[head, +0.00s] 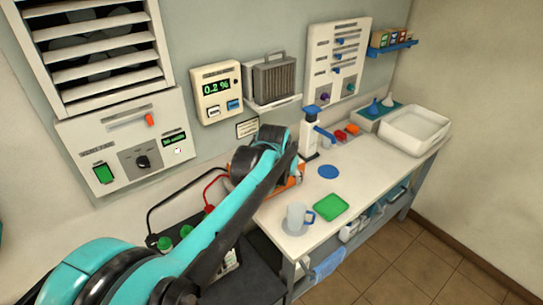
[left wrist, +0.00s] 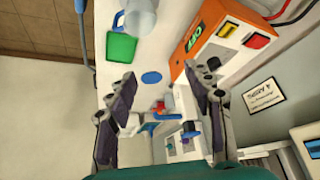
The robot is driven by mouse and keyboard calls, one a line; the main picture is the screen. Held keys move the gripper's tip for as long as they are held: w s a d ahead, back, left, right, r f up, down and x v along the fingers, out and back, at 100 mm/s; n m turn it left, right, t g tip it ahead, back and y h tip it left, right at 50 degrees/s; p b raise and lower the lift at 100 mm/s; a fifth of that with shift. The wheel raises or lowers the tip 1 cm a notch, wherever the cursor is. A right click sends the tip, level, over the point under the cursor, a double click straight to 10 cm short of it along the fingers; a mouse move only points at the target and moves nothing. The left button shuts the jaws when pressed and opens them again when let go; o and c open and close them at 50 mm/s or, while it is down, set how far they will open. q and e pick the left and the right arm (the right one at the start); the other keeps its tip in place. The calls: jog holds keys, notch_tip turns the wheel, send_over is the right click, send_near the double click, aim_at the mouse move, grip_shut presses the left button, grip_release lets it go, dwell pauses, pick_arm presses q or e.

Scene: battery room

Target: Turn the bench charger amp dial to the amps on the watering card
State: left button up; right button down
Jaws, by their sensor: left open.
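The orange bench charger (left wrist: 181,68) is at the upper right of the left wrist view, with a green-lit display (left wrist: 199,37), a yellow button (left wrist: 227,29) and a red button (left wrist: 256,41). In the head view my teal arm hides most of the charger (head: 298,176). A small framed card (left wrist: 264,94) is on the wall beside it, also in the head view (head: 246,128); its text is too small to read. My left gripper (left wrist: 158,122) is open and empty, one finger close to the charger. My right gripper is out of view.
On the white bench (head: 275,217) are a clear jug (head: 296,219), a green mat (head: 330,207), a blue disc (head: 328,172) and a white-and-blue dispenser (head: 310,130). A white sink tray (head: 415,130) is at the far end. A wall charger panel (head: 130,145) hangs left.

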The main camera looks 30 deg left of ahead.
pick_arm(q)
jog(key=w+a+f+n+g+p, duration=0.15)
jog(key=w+a+f, duration=0.25)
jog(key=w+a, duration=0.4)
jog(key=w+a+f+p, duration=0.3)
jog(key=w+a+f, duration=0.1)
jog(key=w+a, duration=0.35)
jog(key=x, duration=0.4)
jog(key=b+x, duration=0.1)
jog(key=x, duration=0.2)
jog(key=shift+a+r, duration=0.1)
jog(key=shift+a, duration=0.25)
jog(key=c, duration=1.1)
